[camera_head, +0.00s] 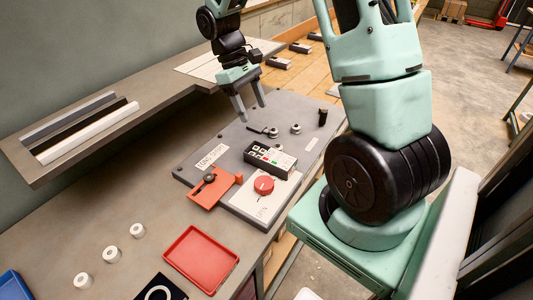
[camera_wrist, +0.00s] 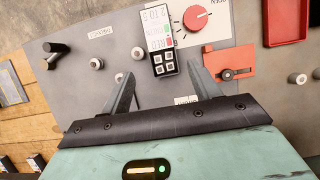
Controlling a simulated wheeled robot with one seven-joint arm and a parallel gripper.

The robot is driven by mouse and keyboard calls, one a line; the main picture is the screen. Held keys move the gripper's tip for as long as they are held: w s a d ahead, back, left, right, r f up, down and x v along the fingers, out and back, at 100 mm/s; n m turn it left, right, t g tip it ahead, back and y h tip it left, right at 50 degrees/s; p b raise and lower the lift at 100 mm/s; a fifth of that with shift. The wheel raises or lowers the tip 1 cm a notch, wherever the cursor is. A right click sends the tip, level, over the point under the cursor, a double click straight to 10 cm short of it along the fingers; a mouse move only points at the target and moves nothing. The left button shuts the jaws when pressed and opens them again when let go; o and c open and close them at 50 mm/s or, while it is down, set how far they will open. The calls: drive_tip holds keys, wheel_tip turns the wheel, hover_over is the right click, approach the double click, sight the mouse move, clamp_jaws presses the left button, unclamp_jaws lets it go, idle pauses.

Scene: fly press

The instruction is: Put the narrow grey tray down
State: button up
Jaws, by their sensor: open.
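My gripper (camera_head: 253,112) is open and empty above the grey machine plate (camera_head: 228,137), with its two fingers apart. In the wrist view, my gripper (camera_wrist: 161,66) shows nothing held between the fingers. A long narrow grey piece (camera_head: 68,117) lies on the raised shelf at the left, beside a dark strip and a long white piece (camera_head: 88,131). It may be the narrow grey tray, but I cannot tell for sure. My gripper is well to the right of it and apart from it.
The plate carries a button box (camera_head: 270,158), a red knob (camera_head: 264,185), an orange bracket (camera_head: 213,188) and small posts. A red tray (camera_head: 201,259), several white rings (camera_head: 112,254) and a blue tray (camera_head: 13,286) are on the bench. Bare bench lies left of the plate.

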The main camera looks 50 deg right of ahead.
drive_tip(key=p, duration=0.2)
hover_over(270, 154)
drive_tip(key=w, duration=0.2)
drive_tip(key=f, duration=0.9)
drive_tip(key=shift+s+a, duration=0.2)
drive_tip(key=shift+a, duration=0.15)
drive_tip(key=shift+w+p+x, duration=0.15)
drive_tip(key=shift+p+x, duration=0.45)
drive_tip(key=shift+x, duration=1)
drive_tip(key=shift+w+p+x, duration=0.2)
drive_tip(key=shift+p+x, duration=0.4)
drive_tip(key=shift+x, duration=0.95)
drive_tip(key=shift+d+f, duration=0.1)
drive_tip(key=shift+f, duration=0.05)
drive_tip(key=c, duration=0.8)
